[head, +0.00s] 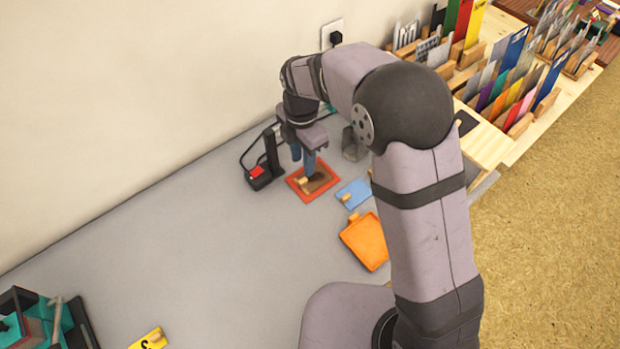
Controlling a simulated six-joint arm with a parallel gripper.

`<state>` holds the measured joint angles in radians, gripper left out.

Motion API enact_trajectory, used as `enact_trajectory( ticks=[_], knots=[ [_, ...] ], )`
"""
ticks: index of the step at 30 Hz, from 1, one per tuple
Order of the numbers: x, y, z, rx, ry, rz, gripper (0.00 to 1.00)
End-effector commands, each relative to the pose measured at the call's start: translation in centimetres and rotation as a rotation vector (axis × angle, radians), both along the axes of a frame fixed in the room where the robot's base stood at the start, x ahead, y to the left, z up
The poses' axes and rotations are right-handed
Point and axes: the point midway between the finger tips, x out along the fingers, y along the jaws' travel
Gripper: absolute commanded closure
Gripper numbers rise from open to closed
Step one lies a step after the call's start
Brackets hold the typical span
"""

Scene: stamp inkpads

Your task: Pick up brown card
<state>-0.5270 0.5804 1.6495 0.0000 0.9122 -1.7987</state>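A brown card (321,181) lies in a shallow orange-red tray (293,184) on the grey table, close to the wall. A small wooden block or knob (303,182) shows at the card's left side. My gripper (303,165) points down over the back of this tray, with its two blue fingers apart and nothing visible between them. The fingertips are at or just above the card; I cannot tell if they touch it. My gripper hides part of the tray's back edge.
A black stand with a red button (257,171) is left of the tray. A blue pad (353,193) and an orange tray (366,241) lie to the right. A yellow card (149,339) lies at front left. The middle table is clear.

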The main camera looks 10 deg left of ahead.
Motion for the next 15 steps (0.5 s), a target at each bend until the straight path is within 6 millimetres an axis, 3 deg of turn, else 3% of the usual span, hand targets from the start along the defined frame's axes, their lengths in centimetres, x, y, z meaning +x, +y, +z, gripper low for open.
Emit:
enact_trajectory(
  ticks=[7, 15],
  knots=[
    [0.0, 0.0, -0.3, -0.001, 0.001, 0.034, 0.68],
    [0.0, 0.0, -2.1, -0.001, 0.001, 0.031, 0.68]
  ],
)
